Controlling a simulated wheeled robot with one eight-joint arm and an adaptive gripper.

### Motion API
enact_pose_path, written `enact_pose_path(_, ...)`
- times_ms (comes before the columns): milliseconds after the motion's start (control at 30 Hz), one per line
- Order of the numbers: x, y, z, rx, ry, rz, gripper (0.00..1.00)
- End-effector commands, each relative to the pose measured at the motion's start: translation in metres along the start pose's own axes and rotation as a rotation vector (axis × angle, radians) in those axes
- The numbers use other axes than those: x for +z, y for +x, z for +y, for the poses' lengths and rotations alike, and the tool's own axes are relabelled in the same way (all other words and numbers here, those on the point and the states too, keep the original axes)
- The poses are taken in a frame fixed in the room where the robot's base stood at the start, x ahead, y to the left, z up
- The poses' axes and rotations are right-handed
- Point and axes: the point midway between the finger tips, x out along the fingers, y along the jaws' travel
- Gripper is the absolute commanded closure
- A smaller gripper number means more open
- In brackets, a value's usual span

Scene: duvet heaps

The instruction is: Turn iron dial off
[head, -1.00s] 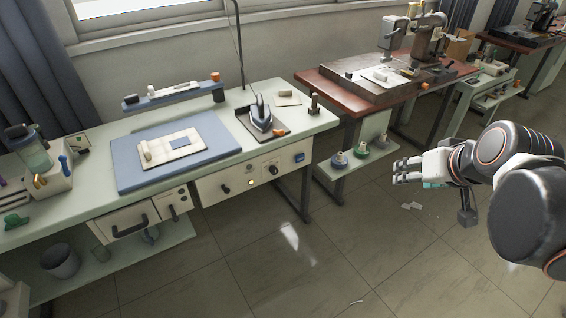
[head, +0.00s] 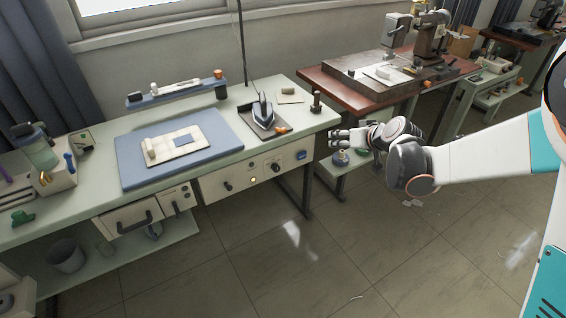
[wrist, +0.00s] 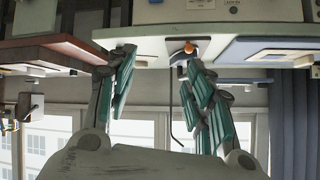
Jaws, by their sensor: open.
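The iron (head: 263,113) stands on a dark pad near the right end of the pale green bench. Below it, the cream control panel (head: 212,191) on the bench front carries a dark round dial (head: 276,167), a blue switch (head: 301,155), a small amber light (head: 254,180) and another black knob (head: 227,186). The dial's setting is too small to read. My gripper (head: 337,138) is open and empty, just right of the panel and apart from it. In the wrist view, its teal-padded fingers (wrist: 160,60) are spread, with part of the panel (wrist: 160,13) at the top edge.
A blue mat (head: 130,160) lies to the left. A red-brown table (head: 315,76) stands behind my gripper, with a low shelf below. The floor before the panel is clear.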

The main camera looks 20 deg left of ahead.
Motion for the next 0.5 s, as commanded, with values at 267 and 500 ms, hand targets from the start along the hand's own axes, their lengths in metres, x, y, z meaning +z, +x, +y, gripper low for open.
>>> enact_pose_path(267,0.020,0.084,-0.013,-0.077,-0.042,0.055,0.52)
enact_pose_path(500,0.053,0.149,-0.029,-0.139,-0.076,0.106,0.52)
